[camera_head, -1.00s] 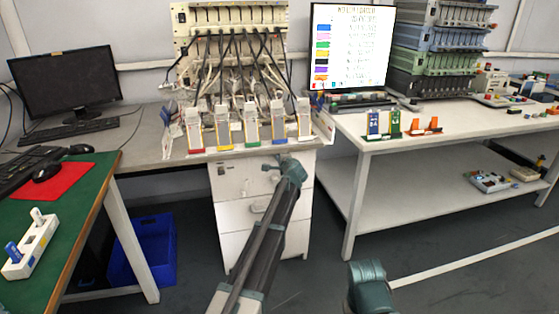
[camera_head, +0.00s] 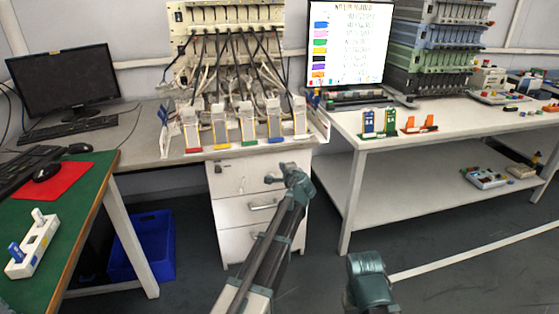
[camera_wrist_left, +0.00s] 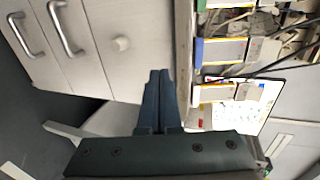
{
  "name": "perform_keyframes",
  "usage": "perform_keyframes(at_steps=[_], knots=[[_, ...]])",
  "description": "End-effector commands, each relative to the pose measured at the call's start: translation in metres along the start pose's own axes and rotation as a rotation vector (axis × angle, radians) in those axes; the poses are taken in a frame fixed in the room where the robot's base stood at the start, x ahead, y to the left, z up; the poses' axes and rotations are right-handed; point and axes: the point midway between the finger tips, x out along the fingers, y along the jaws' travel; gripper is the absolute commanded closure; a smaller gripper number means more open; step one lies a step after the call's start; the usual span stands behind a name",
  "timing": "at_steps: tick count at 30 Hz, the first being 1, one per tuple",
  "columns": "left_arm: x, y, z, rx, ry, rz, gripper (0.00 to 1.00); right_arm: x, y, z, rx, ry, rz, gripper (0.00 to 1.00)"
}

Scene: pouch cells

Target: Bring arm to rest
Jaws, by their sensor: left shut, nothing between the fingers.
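My left gripper (camera_head: 270,179) is in front of the white drawer cabinet, below the bench edge, at the end of my left arm. In the left wrist view its two dark fingers (camera_wrist_left: 157,78) lie together, shut with nothing between them. The white drawer cabinet (camera_head: 230,180) shows beside the fingers in the wrist view (camera_wrist_left: 135,40). A row of pouch cells in holders with coloured bases (camera_head: 247,122) stands on the bench above the gripper. My right gripper is not in view; only a teal part of my right arm shows at the bottom of the head view.
A white table (camera_head: 400,150) at the right holds blue, green and orange pieces (camera_head: 380,122). A green-topped table (camera_head: 75,215) at the left carries a white holder (camera_head: 38,245). A blue bin (camera_head: 145,245) stands on the floor. The floor between the tables is open.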

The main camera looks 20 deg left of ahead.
Motion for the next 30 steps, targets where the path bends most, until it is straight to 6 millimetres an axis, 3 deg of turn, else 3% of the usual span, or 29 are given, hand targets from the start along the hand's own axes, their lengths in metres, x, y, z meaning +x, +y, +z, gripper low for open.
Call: perform_keyframes(at_steps=[3, 9, 13, 17, 21, 24, 30], knots=[[-0.018, -0.001, 0.001, 0.002, 0.0, 0.0, 1.0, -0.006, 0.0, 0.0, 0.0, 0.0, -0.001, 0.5], [-0.024, 0.003, 0.001, -0.009, -0.004, 0.009, 1.0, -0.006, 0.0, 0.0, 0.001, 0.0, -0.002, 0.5], [-0.054, 0.033, 0.006, -0.106, -0.037, 0.102, 1.0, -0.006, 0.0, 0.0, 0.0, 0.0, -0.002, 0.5], [-0.113, 0.095, 0.015, -0.278, -0.117, 0.305, 1.0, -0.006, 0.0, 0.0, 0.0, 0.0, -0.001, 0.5], [-0.189, 0.163, 0.023, -0.425, -0.222, 0.554, 1.0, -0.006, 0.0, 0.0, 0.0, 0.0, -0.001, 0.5], [-0.24, 0.201, 0.027, -0.485, -0.292, 0.712, 1.0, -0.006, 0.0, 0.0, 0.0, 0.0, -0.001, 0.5], [-0.325, 0.25, 0.037, -0.53, -0.409, 0.951, 1.0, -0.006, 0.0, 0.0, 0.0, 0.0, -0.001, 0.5]])
